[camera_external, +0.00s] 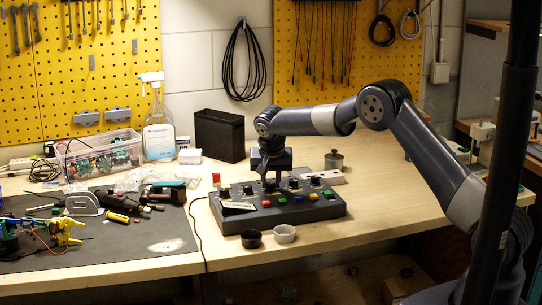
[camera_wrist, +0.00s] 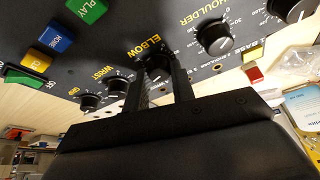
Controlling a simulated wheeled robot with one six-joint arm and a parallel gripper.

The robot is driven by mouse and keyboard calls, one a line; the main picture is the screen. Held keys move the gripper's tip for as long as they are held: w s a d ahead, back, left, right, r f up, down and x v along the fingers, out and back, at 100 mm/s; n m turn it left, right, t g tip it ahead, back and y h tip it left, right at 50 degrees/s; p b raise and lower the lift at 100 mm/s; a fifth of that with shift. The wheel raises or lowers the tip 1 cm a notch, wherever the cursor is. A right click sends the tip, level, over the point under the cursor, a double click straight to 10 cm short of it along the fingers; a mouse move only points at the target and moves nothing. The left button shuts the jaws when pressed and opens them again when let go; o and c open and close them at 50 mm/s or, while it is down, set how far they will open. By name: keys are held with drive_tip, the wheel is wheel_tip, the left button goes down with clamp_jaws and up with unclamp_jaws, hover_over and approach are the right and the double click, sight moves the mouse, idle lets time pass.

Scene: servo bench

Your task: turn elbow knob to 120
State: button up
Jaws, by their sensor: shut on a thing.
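The dark control box (camera_external: 335,211) sits on the wooden bench, with a row of black knobs along its back and several coloured buttons in front. My gripper (camera_external: 268,182) points down over the back row of the box. In the wrist view, my gripper (camera_wrist: 158,76) has one finger on each side of the black elbow knob (camera_wrist: 156,62), below the yellow ELBOW label (camera_wrist: 145,46). It is shut on this knob. The fingers partly hide the knob and its dial, so its pointer reading cannot be told.
The shoulder knob (camera_wrist: 214,37) and wrist knob (camera_wrist: 118,84) flank the elbow knob closely. Tools lie on the dark mat (camera_external: 110,250) at left.

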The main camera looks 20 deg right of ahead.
drive_tip(key=shift+d+n+y+b, duration=0.1)
drive_tip(key=shift+n+y+b, duration=0.3)
drive_tip(key=shift+n+b, duration=0.55)
drive_tip(key=shift+n+y, duration=0.6)
drive_tip(key=shift+n, duration=1.05)
drive_tip(key=o, duration=1)
drive_tip(key=b+v, duration=0.2)
drive_tip(key=v, duration=0.8)
drive_tip(key=shift+s+r, duration=0.25)
drive_tip(key=shift+r, duration=0.1)
drive_tip(key=shift+d, duration=0.1)
